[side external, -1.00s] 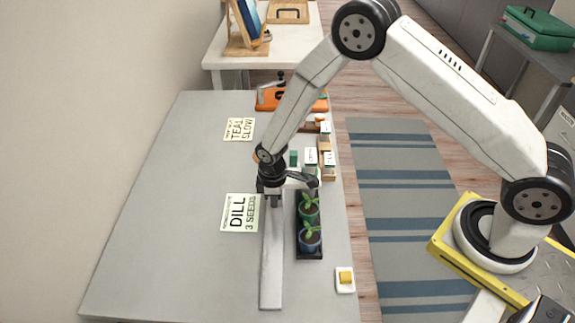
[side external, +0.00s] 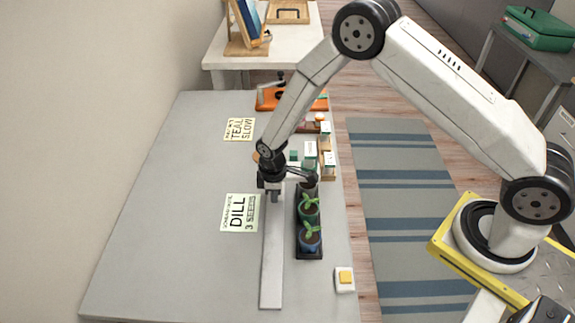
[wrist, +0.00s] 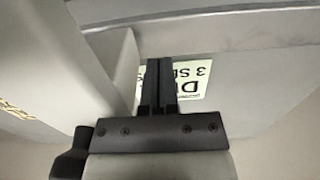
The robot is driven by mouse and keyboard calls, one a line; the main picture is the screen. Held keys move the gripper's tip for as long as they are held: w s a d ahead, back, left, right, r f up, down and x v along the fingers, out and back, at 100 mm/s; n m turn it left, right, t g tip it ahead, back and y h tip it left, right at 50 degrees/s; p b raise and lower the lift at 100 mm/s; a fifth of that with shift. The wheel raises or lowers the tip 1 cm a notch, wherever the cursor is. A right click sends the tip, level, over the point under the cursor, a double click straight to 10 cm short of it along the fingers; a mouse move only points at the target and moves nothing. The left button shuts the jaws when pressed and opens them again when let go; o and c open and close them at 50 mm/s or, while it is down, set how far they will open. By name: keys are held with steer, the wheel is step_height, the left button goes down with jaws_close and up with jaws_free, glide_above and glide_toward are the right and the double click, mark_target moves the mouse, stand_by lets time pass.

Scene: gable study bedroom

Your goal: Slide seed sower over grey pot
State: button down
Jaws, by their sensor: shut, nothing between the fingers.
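A long pale rail (side external: 271,262) runs along the grey table. What looks like the seed sower (side external: 293,172), a pale piece with a dark arm, reaches right from the rail at my wrist, partly hidden. Its end is close to the grey pot (side external: 309,187), at the back of the black tray; I cannot tell whether it is over the pot. A green pot (side external: 309,217) and a blue pot (side external: 310,242), both with seedlings, stand nearer. My gripper (side external: 274,199) is shut and points down at the rail, left of the tray. Its closed fingers (wrist: 160,65) hold nothing in the wrist view.
A "DILL 3 SEEDS" card (side external: 239,212) and a "TEAL SLOW" card (side external: 239,130) lie left of the rail. Small boxes (side external: 328,163) stand along the back right edge. A yellow button on a white base (side external: 344,279) sits front right. The left of the table is clear.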

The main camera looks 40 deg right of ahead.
steer(key=shift+s+a, duration=0.75)
step_height(320, 180, up, 12)
stand_by(2.0)
steer(key=s+d+r+m+t, duration=0.1)
steer(key=s+d+r+m, duration=0.3)
steer(key=s, duration=0.3)
steer(key=s+d+r+m+t, duration=0.1)
steer(key=s+d+r+m, duration=0.3)
steer(key=s, duration=0.4)
steer(key=shift+d+r+m+t, duration=0.35)
steer(key=shift+d+m, duration=0.15)
steer(key=shift+d, duration=0.9)
stand_by(0.8)
